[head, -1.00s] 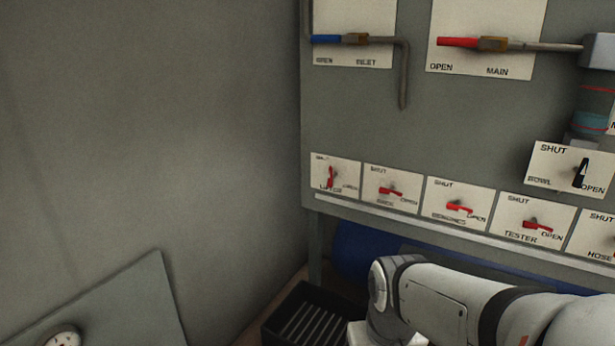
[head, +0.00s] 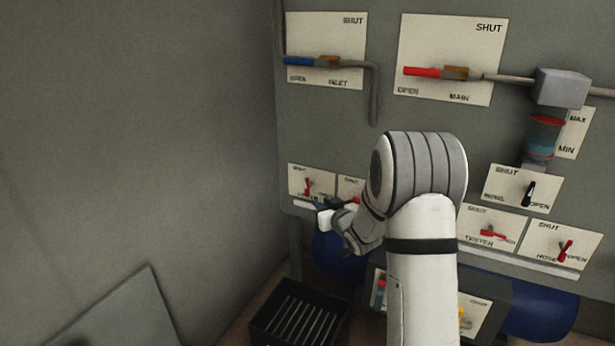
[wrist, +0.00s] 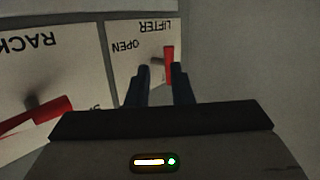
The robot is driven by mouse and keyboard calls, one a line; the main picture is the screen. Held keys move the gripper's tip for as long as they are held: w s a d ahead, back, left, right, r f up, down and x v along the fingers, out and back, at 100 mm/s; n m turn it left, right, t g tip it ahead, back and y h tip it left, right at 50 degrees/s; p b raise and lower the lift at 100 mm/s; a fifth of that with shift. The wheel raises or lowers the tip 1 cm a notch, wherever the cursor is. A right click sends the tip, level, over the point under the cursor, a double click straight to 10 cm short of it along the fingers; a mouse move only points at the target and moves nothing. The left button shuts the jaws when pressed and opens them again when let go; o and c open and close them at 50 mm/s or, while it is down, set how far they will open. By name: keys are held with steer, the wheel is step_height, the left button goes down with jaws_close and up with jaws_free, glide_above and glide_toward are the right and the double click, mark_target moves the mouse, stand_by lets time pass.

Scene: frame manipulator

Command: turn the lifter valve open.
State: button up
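The lifter valve has a red handle (head: 308,187) on a small white plate at the left end of the lower row. Its handle stands roughly upright in the head view. In the wrist view the plate appears upside down, with "LIFTER" and "OPEN" readable and the red handle (wrist: 169,64) just ahead of the fingers. My gripper (wrist: 161,72) is open, its two dark blue fingers apart. The handle appears between the fingertips in the picture, nearer the right one; I cannot tell whether they touch. In the head view my gripper (head: 319,204) is at the plate's lower right.
The rack valve (wrist: 45,117) is beside the lifter plate. The tester valve (head: 493,234) and hose valve (head: 566,250) are farther right. The inlet valve (head: 327,62) and main valve (head: 436,72) are above. A black slatted crate (head: 300,312) stands below. My arm hides part of the row.

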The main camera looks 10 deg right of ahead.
mark_target(308, 189)
steer(key=w+a+y, duration=0.1)
steer(key=w, duration=0.2)
steer(key=w+a, duration=0.1)
steer(key=w, duration=0.2)
steer(key=w+a+n+t+y, duration=0.1)
steer(key=w, duration=0.2)
steer(key=shift+a+r+y, duration=0.25)
steer(key=shift+r+y, duration=0.05)
steer(key=shift+r, duration=0.05)
steer(key=shift+s, duration=0.1)
jaws_close()
steer(key=shift+d, duration=0.1)
